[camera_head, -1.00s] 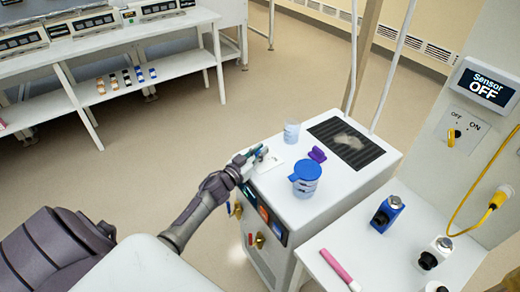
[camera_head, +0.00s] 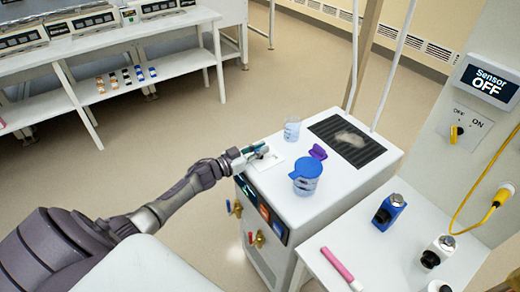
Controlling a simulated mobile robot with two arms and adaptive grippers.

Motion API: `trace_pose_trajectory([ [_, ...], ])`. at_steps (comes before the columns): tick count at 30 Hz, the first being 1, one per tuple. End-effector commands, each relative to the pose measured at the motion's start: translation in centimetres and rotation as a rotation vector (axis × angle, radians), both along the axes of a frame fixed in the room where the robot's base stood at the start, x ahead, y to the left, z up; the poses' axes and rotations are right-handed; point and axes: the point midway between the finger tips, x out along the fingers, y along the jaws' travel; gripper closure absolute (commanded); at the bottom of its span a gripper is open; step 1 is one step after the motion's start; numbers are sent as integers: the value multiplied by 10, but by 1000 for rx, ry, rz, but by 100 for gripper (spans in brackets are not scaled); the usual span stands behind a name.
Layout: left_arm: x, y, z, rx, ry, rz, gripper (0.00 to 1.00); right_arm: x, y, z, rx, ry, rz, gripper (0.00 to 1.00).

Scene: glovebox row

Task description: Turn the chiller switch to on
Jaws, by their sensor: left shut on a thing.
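The chiller is the white cabinet (camera_head: 330,190) in the middle, with a dark vent and a front panel. Its switch plate (camera_head: 274,166) is a small white plate on the top's left corner. My left gripper (camera_head: 260,152) is over this plate, shut on the chiller switch; its fingers hide most of the switch, so its setting cannot be read. The arm reaches in low from the left. My right gripper is not in view.
A blue-lidded cup (camera_head: 306,178), a purple piece (camera_head: 318,152) and a clear beaker (camera_head: 291,130) stand on the cabinet. A wall switch (camera_head: 456,132) sits under a display (camera_head: 487,82) reading "Sensor OFF". A side table (camera_head: 375,265) holds several small items.

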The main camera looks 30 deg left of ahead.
Motion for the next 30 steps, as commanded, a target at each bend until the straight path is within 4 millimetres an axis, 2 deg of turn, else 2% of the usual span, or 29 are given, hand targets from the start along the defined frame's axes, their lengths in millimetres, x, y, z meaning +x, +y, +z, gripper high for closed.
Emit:
trace_pose_trajectory([
  [1,0,-1,-1,-1,1,-1,100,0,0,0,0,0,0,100],
  [2,0,-1,-1,-1,1,-1,84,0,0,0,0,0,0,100],
  [6,0,-1,-1,-1,1,0,62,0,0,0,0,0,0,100],
  [17,-5,2,-1,1,2,1,62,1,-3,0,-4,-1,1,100],
  [20,-16,6,-2,2,4,1,62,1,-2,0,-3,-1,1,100],
  [30,-81,33,-2,0,5,0,62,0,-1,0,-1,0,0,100],
])
